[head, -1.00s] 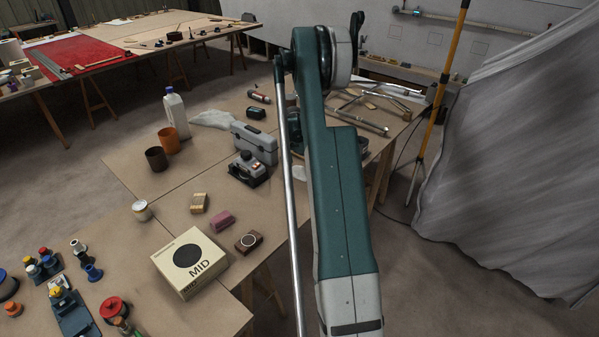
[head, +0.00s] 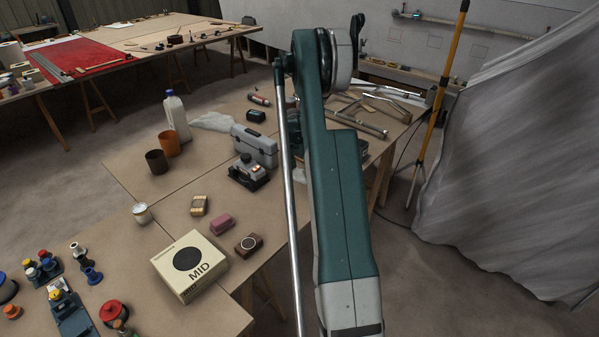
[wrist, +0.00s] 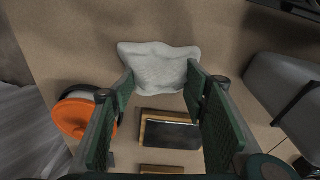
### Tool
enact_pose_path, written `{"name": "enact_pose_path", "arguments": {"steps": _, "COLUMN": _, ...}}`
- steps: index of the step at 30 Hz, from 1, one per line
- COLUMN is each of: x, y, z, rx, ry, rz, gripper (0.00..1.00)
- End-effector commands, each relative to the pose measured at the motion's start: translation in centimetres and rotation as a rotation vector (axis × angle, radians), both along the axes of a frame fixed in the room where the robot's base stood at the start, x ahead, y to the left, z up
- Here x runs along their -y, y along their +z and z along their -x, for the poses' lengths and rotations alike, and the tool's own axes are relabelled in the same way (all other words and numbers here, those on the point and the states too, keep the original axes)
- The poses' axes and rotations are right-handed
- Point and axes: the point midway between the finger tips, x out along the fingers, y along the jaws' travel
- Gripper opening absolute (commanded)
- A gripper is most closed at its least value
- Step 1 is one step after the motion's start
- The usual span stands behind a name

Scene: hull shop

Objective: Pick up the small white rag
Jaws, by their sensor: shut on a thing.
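The small white rag (wrist: 158,70) lies crumpled in the wrist view, at the tips of my gripper (wrist: 160,82). The two green finger pads stand apart on either side of its near part, and my gripper is shut on it. The rag's far edge spreads beyond the fingertips over the brown tabletop. My arm hides the gripper there.
In the wrist view, an orange round object (wrist: 73,116) is at left, a dark wood-edged block (wrist: 171,133) lies between the fingers, and a grey case (wrist: 287,88) is at right. In the head view, a larger white cloth (head: 212,122) lies near the bottle (head: 177,117).

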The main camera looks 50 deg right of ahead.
Motion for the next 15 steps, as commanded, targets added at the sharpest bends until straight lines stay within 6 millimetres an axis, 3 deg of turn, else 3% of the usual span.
{"name": "enact_pose_path", "arguments": {"steps": 5, "x": 0.0, "y": 1.6, "z": 0.0, "rx": 0.0, "ry": 0.0, "rz": 0.0, "gripper": 0.19}}
{"name": "enact_pose_path", "arguments": {"steps": 15, "x": 0.0, "y": 6.7, "z": 0.0, "rx": 0.0, "ry": 0.0, "rz": 0.0, "gripper": 0.19}}
